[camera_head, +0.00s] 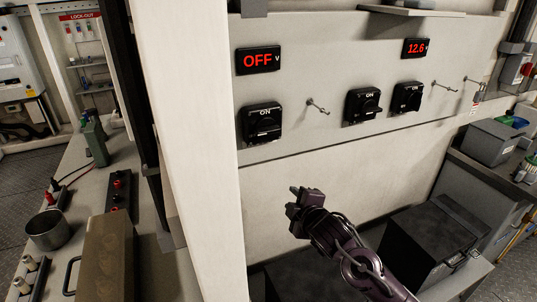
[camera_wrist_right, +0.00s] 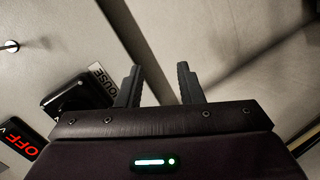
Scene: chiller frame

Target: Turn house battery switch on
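The house battery switch (camera_head: 262,122) is a black rotary switch on the pale panel, under the red OFF volt display (camera_head: 258,60). An "ON" mark shows above its knob. In the right wrist view the switch (camera_wrist_right: 75,95) lies at the left, beside its HOUSE label (camera_wrist_right: 101,81) and the OFF display (camera_wrist_right: 20,138). My right gripper (camera_head: 292,200) is below and to the right of the switch, apart from it. Its two fingers (camera_wrist_right: 158,84) are spread with nothing between them. My left gripper is not in view.
Two more black switches (camera_head: 362,105) (camera_head: 407,97) sit right of the house switch, under a 12.6 display (camera_head: 416,47). Small metal pegs (camera_head: 318,107) stick out between them. A white post (camera_head: 190,140) stands left. A dark box (camera_head: 430,245) sits below the panel.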

